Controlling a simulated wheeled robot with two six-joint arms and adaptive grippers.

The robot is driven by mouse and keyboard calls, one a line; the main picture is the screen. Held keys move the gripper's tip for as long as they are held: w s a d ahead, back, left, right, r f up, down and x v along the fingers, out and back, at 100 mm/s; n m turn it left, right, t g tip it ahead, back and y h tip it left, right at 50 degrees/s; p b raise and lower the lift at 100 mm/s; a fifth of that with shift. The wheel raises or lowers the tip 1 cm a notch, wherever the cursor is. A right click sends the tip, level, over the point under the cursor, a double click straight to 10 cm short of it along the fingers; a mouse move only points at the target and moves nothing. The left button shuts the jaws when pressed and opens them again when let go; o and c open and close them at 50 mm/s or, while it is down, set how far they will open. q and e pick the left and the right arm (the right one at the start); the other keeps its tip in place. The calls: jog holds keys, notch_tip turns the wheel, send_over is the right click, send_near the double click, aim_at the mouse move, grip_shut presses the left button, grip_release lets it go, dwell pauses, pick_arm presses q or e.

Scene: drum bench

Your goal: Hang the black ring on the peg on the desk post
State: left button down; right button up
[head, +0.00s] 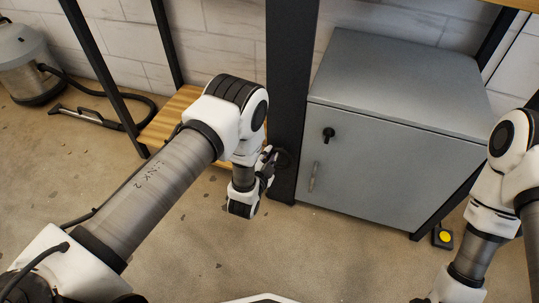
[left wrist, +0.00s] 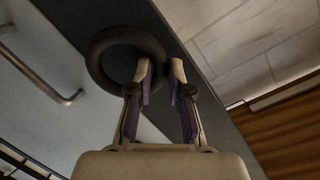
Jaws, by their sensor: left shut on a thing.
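My left gripper (left wrist: 162,78) is shut on the black ring (left wrist: 98,62), with the ring's right side between its two fingers. In the left wrist view the ring stands out against the dark desk post (left wrist: 195,58), and one finger shows across the ring's opening. In the head view the gripper (head: 270,165) is low beside the dark post (head: 290,90), where the ring is small and hard to make out. I cannot see the peg, nor tell whether the ring is around it. My right gripper is out of view.
A grey cabinet (head: 375,155) with a handle stands right of the post. A wooden shelf (head: 165,125) is to its left, behind my left arm. A vacuum cleaner (head: 28,65) stands far left. A yellow-buttoned pedal (head: 443,237) lies on the floor. Open floor lies in front.

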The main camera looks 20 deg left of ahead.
pick_arm(q)
jog(key=shift+d+r, duration=0.1)
jog(key=shift+d, duration=0.05)
jog(key=c, duration=1)
grip_release()
jog(key=v, duration=1.2)
jog(key=shift+w, duration=0.1)
